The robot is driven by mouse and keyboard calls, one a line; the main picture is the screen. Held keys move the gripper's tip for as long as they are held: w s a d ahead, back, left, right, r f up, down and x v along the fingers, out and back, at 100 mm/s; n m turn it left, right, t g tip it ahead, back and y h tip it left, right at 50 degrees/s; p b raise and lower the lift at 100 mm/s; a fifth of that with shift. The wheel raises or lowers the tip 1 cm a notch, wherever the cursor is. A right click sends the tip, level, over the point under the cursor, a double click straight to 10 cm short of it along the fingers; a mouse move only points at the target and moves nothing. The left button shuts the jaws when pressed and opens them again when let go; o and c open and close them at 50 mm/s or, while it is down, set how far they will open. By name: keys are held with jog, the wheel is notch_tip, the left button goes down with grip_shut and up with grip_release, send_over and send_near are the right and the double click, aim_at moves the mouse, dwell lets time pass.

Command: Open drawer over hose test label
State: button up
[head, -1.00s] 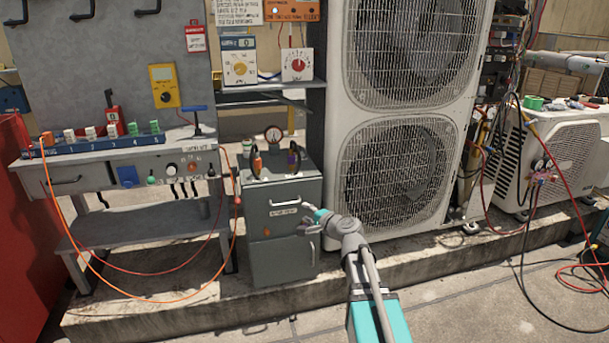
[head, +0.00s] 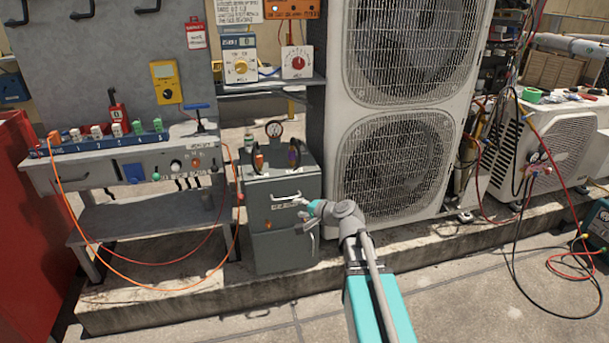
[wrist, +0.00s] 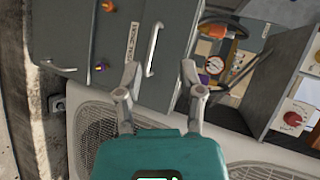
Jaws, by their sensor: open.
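A grey cabinet (head: 290,245) stands on the concrete ledge, with a closed drawer in its upper front. The drawer has a pale bar handle (head: 284,200) with a small label just below it. In the wrist view the picture is turned: the handle (wrist: 153,48) runs up and down, and the label (wrist: 132,40) lies to its left, its text too small to read surely. My gripper (head: 304,209) is at the right side of the drawer front. In the wrist view my gripper (wrist: 160,72) is open, its fingers on either side of the handle's near end, without a visible grip.
A workbench (head: 110,168) with cables stands left of the cabinet. A large condenser (head: 392,170) stands close on the right. A gauge (head: 274,129) and hose fittings sit on the cabinet top. The paving in front is largely clear.

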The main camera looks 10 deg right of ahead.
jog(key=s+a+r+n+g+h+p, duration=0.1)
jog(key=s+r+n+g+p, duration=0.3)
jog(key=s+r+p, duration=0.4)
jog(key=s+a+r+n+g+h+p, duration=0.2)
jog(key=s+r+p, duration=0.6)
jog(key=p, duration=1.4)
jog(key=shift+s+r+n+g+h+p, duration=0.2)
jog(key=shift+r+n+g+h+p, duration=0.15)
jog(key=shift+r+n+g+h, duration=1.35)
jog(key=shift+r+g+y, duration=0.2)
jog(key=shift+g+y, duration=0.2)
jog(key=shift+g, duration=0.1)
jog(key=shift+n+g+h, duration=0.6)
jog(key=shift+g+h, duration=0.1)
jog(key=shift+h, duration=0.2)
jog(key=s+r+p, duration=0.1)
jog(key=s+d+r+p, duration=0.1)
jog(key=s+r+p, duration=0.1)
jog(key=shift+d+r+p, duration=0.15)
jog(key=shift+r+p, duration=0.05)
jog(key=shift+p, duration=0.1)
